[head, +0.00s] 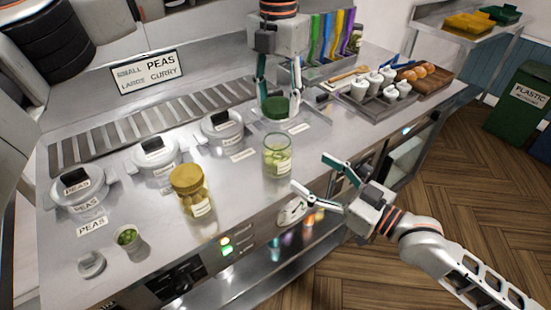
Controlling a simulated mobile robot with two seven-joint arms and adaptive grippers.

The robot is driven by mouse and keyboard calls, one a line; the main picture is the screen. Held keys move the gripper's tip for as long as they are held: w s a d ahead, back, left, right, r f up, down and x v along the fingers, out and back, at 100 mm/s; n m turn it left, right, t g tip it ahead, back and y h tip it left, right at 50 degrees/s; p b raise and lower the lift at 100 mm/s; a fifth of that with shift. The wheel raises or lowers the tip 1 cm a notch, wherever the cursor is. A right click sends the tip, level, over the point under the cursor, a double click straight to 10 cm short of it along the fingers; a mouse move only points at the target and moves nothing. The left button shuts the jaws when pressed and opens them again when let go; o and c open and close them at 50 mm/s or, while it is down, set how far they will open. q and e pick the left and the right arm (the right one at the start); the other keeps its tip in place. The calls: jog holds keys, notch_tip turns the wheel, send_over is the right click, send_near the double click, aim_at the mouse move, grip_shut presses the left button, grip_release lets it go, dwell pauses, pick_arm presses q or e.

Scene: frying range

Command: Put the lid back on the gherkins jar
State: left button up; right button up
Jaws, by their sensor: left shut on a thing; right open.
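The gherkins jar (277,160) is clear glass with green contents and a pale label. It stands upright and open near the counter's front edge. My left gripper (277,98) points down behind the jar, shut on a green round lid (275,110). The lid is apart from the jar, farther back on the picture. My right gripper (309,172) is open and empty, just to the right of the jar, with its fingers towards it.
A yellow-lidded jar (190,187) stands left of the gherkins jar. Several lidded pots (222,127) line the counter behind. A small cup of peas (128,236) is at front left.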

aim_at(277, 150)
jog(key=shift+w, duration=0.1)
jog(key=x, duration=1.2)
jog(key=shift+c, duration=0.4)
jog(key=c, duration=1.6)
pick_arm(q)
jog(key=shift+f, duration=2.5)
jog(key=shift+f, duration=0.85)
jog(key=shift+f, duration=0.6)
